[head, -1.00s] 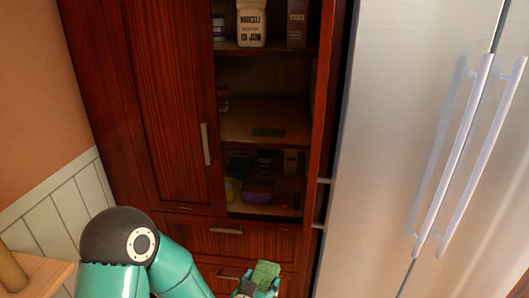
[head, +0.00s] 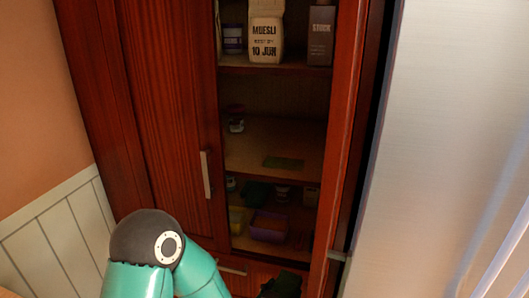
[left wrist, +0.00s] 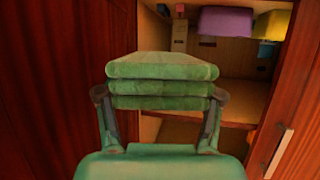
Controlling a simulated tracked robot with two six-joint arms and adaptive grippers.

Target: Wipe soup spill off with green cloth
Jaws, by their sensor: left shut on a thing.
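The green cloth (left wrist: 162,70), a thick folded stack, is held between the fingers of my left gripper (left wrist: 160,96) in the left wrist view. In the head view, the left gripper (head: 281,286) is a dark shape at the bottom edge, in front of the open cupboard. A flat dark green patch (head: 283,162) lies on the middle shelf (head: 262,140); it may be the soup spill, but its dimness leaves this unclear. The gripper is below and in front of that shelf, apart from the patch. My right gripper is out of view.
The cupboard's left door (head: 165,100) is shut. A muesli bag (head: 265,35) and a stock box (head: 320,35) stand on the upper shelf. The lower shelf holds a purple container (head: 269,226) and a yellow one (head: 237,219). A fridge (head: 440,130) stands at right.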

